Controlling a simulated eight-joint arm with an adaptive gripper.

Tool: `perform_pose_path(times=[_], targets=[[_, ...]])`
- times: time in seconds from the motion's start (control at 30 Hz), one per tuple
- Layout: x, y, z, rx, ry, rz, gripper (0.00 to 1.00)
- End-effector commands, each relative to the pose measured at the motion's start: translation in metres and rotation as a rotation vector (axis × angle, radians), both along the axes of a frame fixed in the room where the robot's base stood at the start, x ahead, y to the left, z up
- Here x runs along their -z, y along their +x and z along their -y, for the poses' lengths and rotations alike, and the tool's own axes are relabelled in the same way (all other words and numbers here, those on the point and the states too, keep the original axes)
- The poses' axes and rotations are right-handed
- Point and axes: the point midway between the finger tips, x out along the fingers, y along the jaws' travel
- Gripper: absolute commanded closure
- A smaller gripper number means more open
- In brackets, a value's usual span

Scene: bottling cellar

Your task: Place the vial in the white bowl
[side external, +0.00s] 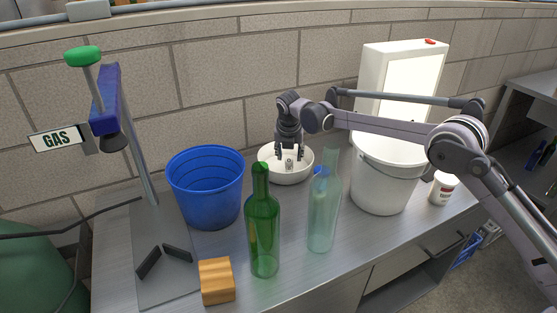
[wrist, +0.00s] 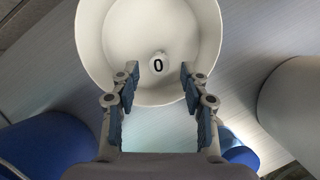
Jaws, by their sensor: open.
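The white bowl (side external: 270,174) stands on the metal bench behind the two bottles. It also fills the upper middle of the wrist view (wrist: 95,45). A small vial (side external: 289,165) is inside the bowl. My gripper (side external: 289,154) points down over the bowl. In the wrist view its fingers (wrist: 160,75) are spread apart, one on each side of the vial, with visible gaps between them and it.
A green bottle (side external: 264,235) and a clear bottle (side external: 323,215) stand in front of the bowl. A blue bucket (side external: 205,195) is left, a white bucket (side external: 383,185) right, with a small white jar (side external: 443,188) beyond.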

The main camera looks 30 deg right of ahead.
Motion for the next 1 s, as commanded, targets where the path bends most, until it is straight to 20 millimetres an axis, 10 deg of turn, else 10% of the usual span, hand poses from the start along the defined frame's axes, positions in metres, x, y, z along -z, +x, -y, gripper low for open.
perform_pose_path(times=[0.63, 1.0], targets=[[-0.081, -0.035, -0.001, 0.124, 0.061, 0.039, 0.55], [-0.154, -0.120, 0.042, 0.705, 0.362, 0.194, 0.55]])
